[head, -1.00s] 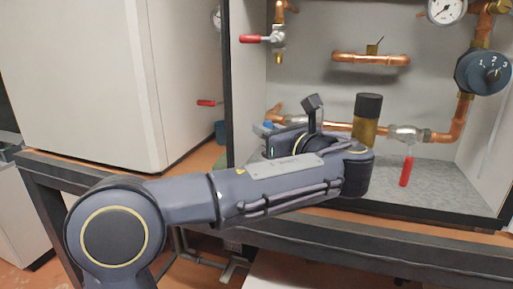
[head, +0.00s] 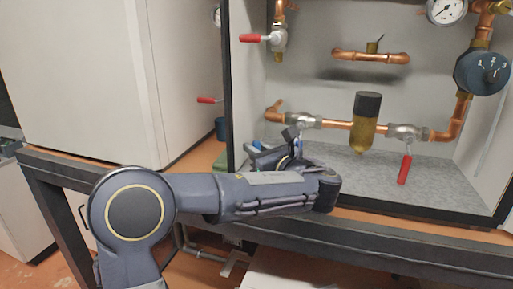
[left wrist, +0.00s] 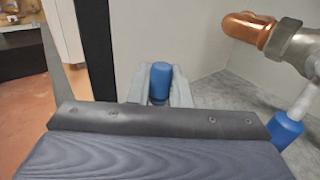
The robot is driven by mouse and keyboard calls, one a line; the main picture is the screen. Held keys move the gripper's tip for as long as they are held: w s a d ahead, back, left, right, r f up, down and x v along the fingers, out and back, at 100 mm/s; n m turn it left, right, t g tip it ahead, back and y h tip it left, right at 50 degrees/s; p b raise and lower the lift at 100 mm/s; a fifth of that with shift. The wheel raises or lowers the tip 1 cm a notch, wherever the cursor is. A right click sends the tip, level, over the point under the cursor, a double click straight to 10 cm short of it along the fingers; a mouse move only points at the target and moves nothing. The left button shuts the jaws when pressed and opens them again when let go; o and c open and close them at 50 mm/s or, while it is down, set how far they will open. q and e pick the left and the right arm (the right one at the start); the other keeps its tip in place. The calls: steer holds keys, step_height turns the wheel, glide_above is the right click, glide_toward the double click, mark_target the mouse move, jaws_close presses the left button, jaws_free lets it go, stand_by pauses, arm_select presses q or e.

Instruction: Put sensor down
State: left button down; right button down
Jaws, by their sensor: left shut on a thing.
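The sensor (left wrist: 161,76), a small blue cylinder, is between the two pale grey fingers of my left gripper (left wrist: 158,92) in the left wrist view. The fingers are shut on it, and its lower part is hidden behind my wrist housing. In the head view my left gripper (head: 266,158) is low at the front left of the open cabinet, near its floor. My own arm hides most of the fingers there, so I cannot tell whether the sensor touches a surface. My right gripper is not in view.
The cabinet (head: 232,75) holds copper pipes (head: 335,125), a brown-gold filter (head: 366,125), and a red-handled valve (head: 404,168). A blue-ended valve handle (left wrist: 285,130) is close to the right of my gripper.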

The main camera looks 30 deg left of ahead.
arm_select(q)
steer(key=shift+f, duration=0.1)
steer(key=shift+f, duration=0.5)
steer(key=c, duration=1.3)
jaws_free()
steer(key=shift+c, duration=0.2)
steer(key=shift+r, duration=0.15)
steer(key=shift+r, duration=0.35)
steer(key=b+v, duration=0.2)
steer(key=v, duration=1)
steer(key=shift+b, duration=0.3)
